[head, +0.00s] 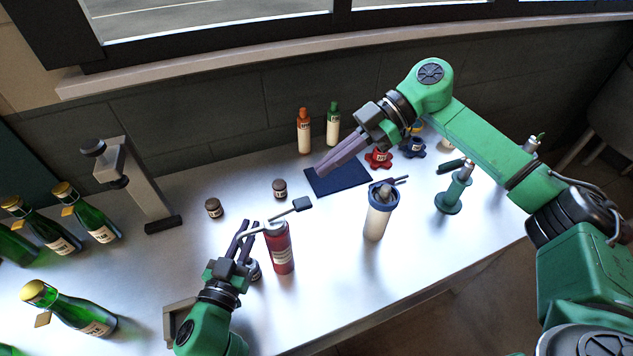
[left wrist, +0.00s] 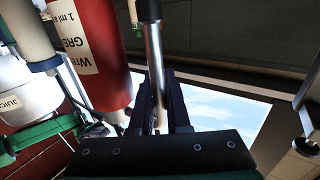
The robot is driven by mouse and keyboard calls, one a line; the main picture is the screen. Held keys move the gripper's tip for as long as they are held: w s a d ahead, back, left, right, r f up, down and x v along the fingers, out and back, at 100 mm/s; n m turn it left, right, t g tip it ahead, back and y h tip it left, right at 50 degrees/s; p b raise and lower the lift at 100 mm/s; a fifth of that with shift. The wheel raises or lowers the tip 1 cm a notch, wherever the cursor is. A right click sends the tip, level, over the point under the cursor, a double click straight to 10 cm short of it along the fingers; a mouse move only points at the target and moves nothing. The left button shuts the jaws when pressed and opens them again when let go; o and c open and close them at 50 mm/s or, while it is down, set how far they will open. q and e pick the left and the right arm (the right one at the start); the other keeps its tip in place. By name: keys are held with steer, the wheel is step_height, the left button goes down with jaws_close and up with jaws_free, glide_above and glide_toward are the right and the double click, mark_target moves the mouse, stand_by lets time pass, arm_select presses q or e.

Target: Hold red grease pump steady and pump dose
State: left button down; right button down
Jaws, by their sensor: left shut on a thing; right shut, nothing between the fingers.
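The red grease pump (head: 280,252) stands upright on the metal table at front centre, its label facing forward. A grey tube runs left from its top, and a lever with a dark pad (head: 303,203) reaches right. My left gripper (head: 243,238) is beside the pump's left side, shut on the thin grey tube; in the left wrist view the metal tube (left wrist: 154,65) passes between the fingers next to the red body (left wrist: 95,50). My right gripper (head: 322,168) is shut and empty, above the blue mat, behind and right of the pump, apart from the lever.
A white cup with a blue rim (head: 377,220) and a green stand (head: 452,195) are to the right. Two small dark jars (head: 279,189) stand behind the pump. Orange (head: 304,132) and green bottles stand at the back. Green glass bottles (head: 85,312) and a grey press (head: 140,185) are left.

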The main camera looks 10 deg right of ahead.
steer(key=r+v, duration=0.1)
steer(key=v, duration=0.5)
steer(key=shift+a, duration=0.2)
stand_by(0.9)
arm_select(q)
steer(key=c, duration=0.8)
jaws_free()
steer(key=v, duration=1.2)
